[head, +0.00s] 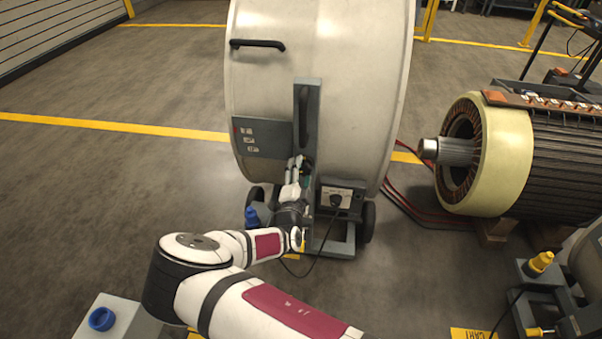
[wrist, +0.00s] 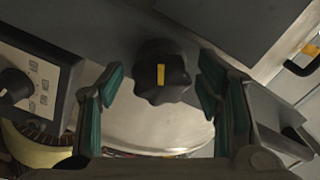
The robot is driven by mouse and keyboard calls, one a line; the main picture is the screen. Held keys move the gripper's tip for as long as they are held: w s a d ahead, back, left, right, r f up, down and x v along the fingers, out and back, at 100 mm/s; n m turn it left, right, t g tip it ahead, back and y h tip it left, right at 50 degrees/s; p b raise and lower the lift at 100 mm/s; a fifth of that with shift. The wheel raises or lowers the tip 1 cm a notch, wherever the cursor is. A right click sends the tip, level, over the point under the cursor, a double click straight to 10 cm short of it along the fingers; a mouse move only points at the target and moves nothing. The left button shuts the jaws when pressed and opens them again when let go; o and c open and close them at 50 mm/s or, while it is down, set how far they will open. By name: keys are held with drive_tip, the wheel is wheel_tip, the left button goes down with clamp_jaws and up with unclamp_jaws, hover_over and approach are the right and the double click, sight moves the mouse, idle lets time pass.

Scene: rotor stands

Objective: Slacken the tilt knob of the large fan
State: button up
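The large fan (head: 330,95) is a big light-grey drum on a wheeled grey stand, in the middle of the head view. Its tilt knob (wrist: 162,72) is black and lobed with a yellow mark, seen in the wrist view on a grey bracket. In the head view my arm hides the knob. My gripper (wrist: 160,85) is open, its green-padded fingers on either side of the knob with gaps to it. I cannot tell how far the fingertips are from it in depth. The gripper end (head: 300,168) is close against the fan's upright in the head view.
A control box with a dial (wrist: 22,85) is left of the knob in the wrist view. A large rotor (head: 530,155) lies on blocks at the right, with red cables (head: 405,200) on the floor. A blue knob (head: 102,319) is at lower left. The left floor is clear.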

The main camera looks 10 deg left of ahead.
drive_tip(key=s, duration=1.2)
drive_tip(key=shift+a, duration=0.2)
